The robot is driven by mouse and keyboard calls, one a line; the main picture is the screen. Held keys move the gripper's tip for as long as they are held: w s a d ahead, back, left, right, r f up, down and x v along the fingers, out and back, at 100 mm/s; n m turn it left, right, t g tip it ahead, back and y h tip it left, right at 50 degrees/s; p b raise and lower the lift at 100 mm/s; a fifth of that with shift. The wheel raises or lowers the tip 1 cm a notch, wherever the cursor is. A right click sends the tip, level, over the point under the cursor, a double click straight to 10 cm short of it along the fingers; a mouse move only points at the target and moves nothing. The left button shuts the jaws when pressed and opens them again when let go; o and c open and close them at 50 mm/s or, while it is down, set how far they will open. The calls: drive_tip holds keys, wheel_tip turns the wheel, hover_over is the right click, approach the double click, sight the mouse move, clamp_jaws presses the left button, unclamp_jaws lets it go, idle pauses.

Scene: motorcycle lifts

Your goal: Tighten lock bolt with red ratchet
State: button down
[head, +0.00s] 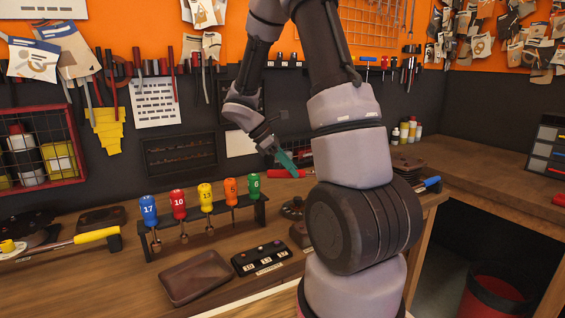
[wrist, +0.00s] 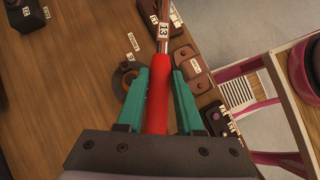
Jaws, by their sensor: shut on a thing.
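The red ratchet (wrist: 158,92) has a red handle, a tag reading 13 and a metal shaft that runs out of the top of the wrist view. My gripper (wrist: 164,75) has teal fingers on both sides of the handle and is shut on it. In the head view my gripper (head: 286,160) is above the workbench, with the red handle (head: 288,173) showing beside its fingertips. The ratchet's working end is hidden behind my arm in the head view. I cannot make out the lock bolt in either view.
A rack (head: 205,223) of colored, numbered screwdrivers stands on the bench (head: 120,290). A brown tray (head: 195,278) and a dark block with numbered sockets (head: 262,258) lie in front. A dark round part (head: 293,208) sits beside my arm. A red bin (head: 495,298) stands at the right.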

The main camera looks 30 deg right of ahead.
drive_tip(key=shift+w+f, duration=0.15)
drive_tip(key=shift+f, duration=3.75)
idle(0.6)
drive_tip(key=shift+w+d+m+g+y, duration=0.25)
drive_tip(key=shift+w+d+m+g, duration=0.15)
drive_tip(key=shift+w+d+m, duration=0.3)
drive_tip(key=shift+w+d+m+g+y, duration=0.25)
drive_tip(key=shift+w+d+m+g, duration=0.2)
drive_tip(key=shift+w+m, duration=0.35)
drive_tip(key=shift+w, duration=0.1)
drive_tip(key=shift+w+d+f+m+g+y, duration=0.1)
drive_tip(key=shift+w+d+m+g+y, duration=0.55)
drive_tip(key=shift+w+d+m, duration=0.65)
drive_tip(key=shift+d, duration=0.25)
